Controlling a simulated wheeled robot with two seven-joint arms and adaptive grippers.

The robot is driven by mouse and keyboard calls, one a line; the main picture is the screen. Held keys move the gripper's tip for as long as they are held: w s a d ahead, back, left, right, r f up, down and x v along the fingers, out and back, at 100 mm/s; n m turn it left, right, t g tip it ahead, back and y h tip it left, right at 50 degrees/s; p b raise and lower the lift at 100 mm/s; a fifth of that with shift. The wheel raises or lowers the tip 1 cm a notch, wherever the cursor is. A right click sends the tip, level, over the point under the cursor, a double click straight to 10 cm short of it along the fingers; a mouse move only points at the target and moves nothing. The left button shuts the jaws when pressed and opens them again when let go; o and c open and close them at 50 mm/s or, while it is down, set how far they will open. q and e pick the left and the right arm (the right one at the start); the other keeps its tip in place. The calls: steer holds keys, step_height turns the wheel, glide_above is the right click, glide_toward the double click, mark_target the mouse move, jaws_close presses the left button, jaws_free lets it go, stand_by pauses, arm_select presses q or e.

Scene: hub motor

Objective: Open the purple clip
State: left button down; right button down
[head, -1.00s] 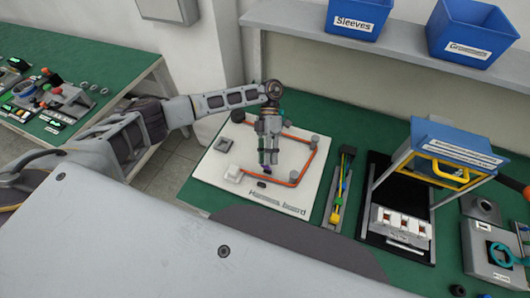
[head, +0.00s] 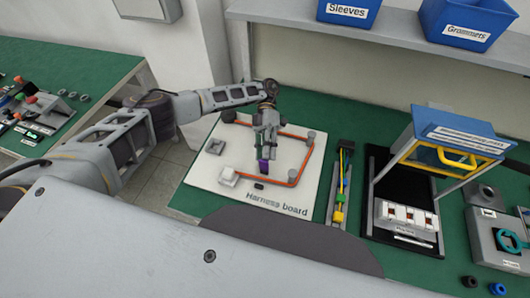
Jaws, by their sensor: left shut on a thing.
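The white harness board (head: 205,183) lies on the green table, with an orange cable (head: 305,165) routed around several grey posts. My left gripper (head: 264,157) reaches down over the board's middle, fingers pointing down. It is shut on the purple clip (head: 263,167), which shows between and below the fingertips beside the near run of the cable. The fingers hide part of the clip, and I cannot tell whether its lid is open. My right gripper is not in view.
Blue bins (head: 465,22) stand on the shelf above.

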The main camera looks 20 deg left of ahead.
arm_select(q)
steer(key=c, duration=1.5)
jaws_free()
steer(key=shift+o, duration=1)
steer(key=shift+r, duration=0.1)
step_height(320, 180, up, 10)
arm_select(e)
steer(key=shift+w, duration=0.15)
arm_select(q)
steer(key=shift+f, duration=0.2)
